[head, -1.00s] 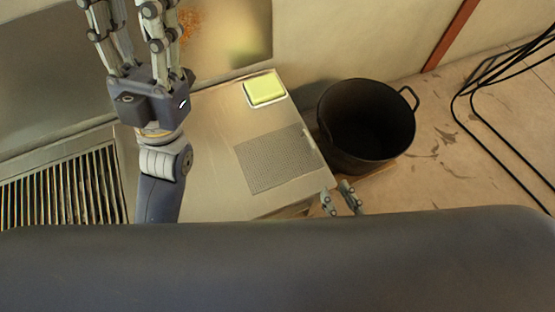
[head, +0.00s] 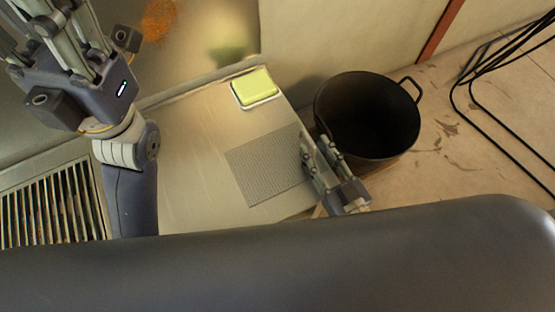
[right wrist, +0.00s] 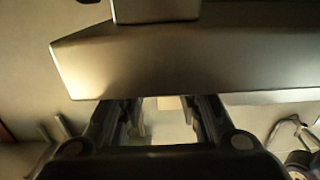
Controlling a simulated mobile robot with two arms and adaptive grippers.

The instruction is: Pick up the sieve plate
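The sieve plate (head: 258,172) is a thin grey sheet with fine holes. It lies flat on the metal worktop (head: 190,195) in the head view. My right gripper (head: 312,140) is at the plate's right edge, by the worktop's right side, and partly overlaps the plate in the picture. I cannot tell if it touches the plate. In the right wrist view its two fingers (right wrist: 163,105) stand apart with nothing between them, below a metal panel (right wrist: 150,60). My left gripper (head: 50,25) is raised at the upper left; its fingers look spread, with the tips cut off by the frame.
A yellow-green block in a white tray (head: 242,105) sits behind the plate. A black bucket (head: 368,118) stands right of the worktop, close to my right gripper. A slatted grille (head: 55,205) is at the left.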

